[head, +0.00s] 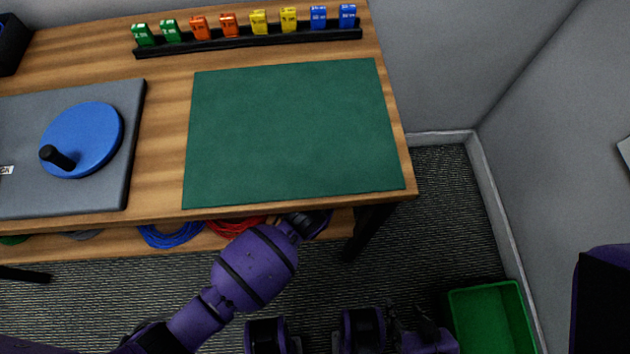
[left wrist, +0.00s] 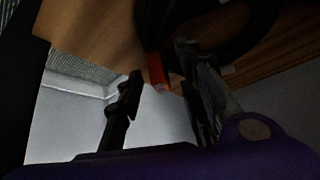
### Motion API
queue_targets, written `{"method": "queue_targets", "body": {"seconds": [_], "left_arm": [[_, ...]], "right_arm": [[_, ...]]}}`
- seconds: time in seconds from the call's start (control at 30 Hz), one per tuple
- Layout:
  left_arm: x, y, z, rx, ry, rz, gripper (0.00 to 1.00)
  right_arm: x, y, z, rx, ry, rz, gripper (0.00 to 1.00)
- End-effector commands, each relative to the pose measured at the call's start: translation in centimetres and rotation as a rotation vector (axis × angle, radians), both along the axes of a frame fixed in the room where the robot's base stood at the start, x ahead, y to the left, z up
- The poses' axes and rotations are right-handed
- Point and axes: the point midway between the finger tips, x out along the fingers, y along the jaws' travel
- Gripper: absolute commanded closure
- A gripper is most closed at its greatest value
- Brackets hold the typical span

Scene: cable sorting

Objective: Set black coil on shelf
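The wooden lower shelf (head: 110,247) shows as a strip under the front edge of the table. My right gripper (head: 405,325) is low in the head view, dark and partly cut off.
Blue (head: 170,235) and red (head: 232,226) cable coils lie on the shelf. On the table (head: 165,130) are a green mat (head: 290,130), a blue disc (head: 85,140) on a grey board and a rack of coloured tags (head: 250,40). A green bin (head: 490,318) stands on the floor at right.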

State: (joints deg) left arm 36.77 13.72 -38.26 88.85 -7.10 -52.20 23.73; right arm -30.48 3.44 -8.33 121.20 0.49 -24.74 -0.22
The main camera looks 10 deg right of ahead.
Motion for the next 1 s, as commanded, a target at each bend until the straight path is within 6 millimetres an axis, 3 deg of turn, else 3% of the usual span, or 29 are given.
{"method": "queue_targets", "body": {"seconds": [0.23, 0.63, 1.0], "left_arm": [[-0.3, 0.1, 0.8, -0.001, -0.002, 0.000, 0.65], [-3.3, 1.6, 6.0, -0.001, -0.001, 0.001, 0.65], [-3.8, 1.8, 6.4, -0.001, 0.002, 0.001, 0.65]], "right_arm": [[-0.1, 0.0, 0.3, -0.001, 0.000, 0.001, 0.60], [0.3, 0.2, 2.1, -0.003, -0.013, 0.012, 0.60], [0.0, 0.2, 2.1, -0.005, -0.009, 0.016, 0.60]]}}
